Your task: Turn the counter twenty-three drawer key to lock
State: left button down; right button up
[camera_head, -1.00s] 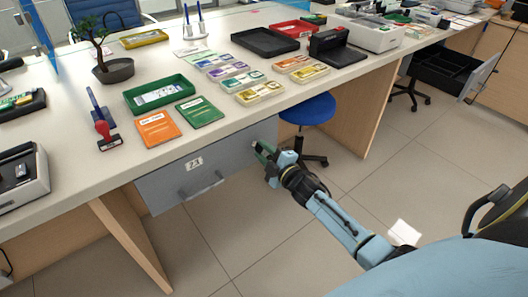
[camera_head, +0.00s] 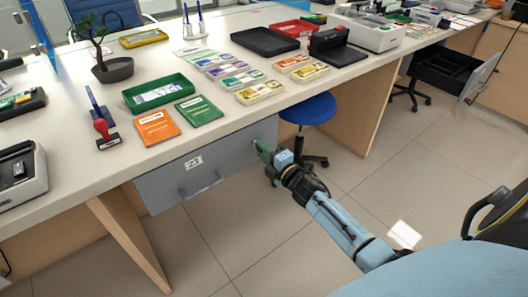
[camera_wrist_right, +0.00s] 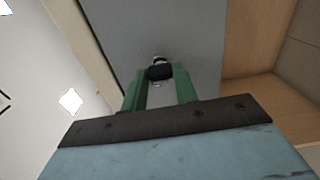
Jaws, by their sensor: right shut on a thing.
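The grey counter drawer (camera_head: 232,152) with a "23" label (camera_head: 193,163) and a bar handle (camera_head: 202,185) is closed under the counter. My right gripper (camera_head: 263,149) is at the right end of the drawer front. In the right wrist view the green fingertips of my right gripper (camera_wrist_right: 160,88) are closed around the dark head of the key (camera_wrist_right: 160,73). The key sits in a round metal lock (camera_wrist_right: 158,58) on the drawer front. The key's exact angle is hard to tell. My left gripper is not in view.
The counter (camera_head: 75,160) above holds an orange booklet (camera_head: 156,127), a green booklet (camera_head: 199,111), a green tray (camera_head: 128,103) and a red-handled stamp (camera_head: 103,130). A blue stool (camera_head: 308,108) stands just right of the drawer.

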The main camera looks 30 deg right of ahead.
jog(key=o, duration=1)
pick_arm(q)
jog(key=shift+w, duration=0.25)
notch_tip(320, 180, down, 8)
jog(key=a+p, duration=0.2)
jog(key=p, duration=0.1)
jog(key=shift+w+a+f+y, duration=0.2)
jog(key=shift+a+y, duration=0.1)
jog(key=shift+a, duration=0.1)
pick_arm(e)
jog(key=s, duration=0.9)
jog(key=s+d, duration=0.1)
jog(key=s, duration=0.3)
jog(key=shift+s, duration=0.2)
